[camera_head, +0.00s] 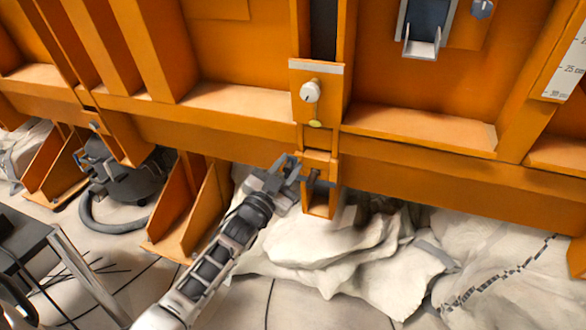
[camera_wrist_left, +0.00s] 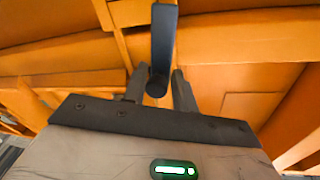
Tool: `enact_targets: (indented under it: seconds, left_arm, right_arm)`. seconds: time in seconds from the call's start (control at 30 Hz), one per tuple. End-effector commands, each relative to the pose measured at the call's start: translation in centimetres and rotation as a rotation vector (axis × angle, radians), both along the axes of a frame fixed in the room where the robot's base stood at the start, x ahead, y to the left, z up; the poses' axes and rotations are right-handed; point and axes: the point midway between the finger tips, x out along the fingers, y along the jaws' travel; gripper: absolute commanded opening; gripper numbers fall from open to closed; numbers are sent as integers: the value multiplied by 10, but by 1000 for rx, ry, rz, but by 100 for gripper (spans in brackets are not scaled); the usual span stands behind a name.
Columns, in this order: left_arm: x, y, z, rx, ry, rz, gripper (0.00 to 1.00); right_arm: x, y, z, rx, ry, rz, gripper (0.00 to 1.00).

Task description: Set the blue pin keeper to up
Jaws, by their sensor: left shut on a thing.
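A dark slate-blue bar (camera_wrist_left: 164,45), which looks like the pin keeper, runs from the top of the left wrist view down between the fingertips of my left gripper (camera_wrist_left: 158,86). The gripper is shut on its rounded near end. In the head view my left gripper (camera_head: 291,172) is at the small orange bracket (camera_head: 319,206) under the orange beam. The fingers and wrist partly cover the bar there, so I cannot tell its exact angle. My right gripper is in neither view.
Pale rocks (camera_head: 320,250) lie under the beam. Orange gussets (camera_head: 186,215) stand to the left, beside a black machine with a hose (camera_head: 122,175).

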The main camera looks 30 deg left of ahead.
Motion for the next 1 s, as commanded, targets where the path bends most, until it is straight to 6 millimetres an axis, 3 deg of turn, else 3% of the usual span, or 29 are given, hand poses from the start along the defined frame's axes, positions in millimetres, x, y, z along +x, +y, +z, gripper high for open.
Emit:
enact_targets:
  seconds: [0.4, 1.0]
  left_arm:
    - [-5, 20, 3, -146, -24, -10, 0]
    - [-6, 26, 2, -201, -31, -15, 0]
  right_arm:
    - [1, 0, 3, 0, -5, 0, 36]
    - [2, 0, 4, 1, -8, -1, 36]
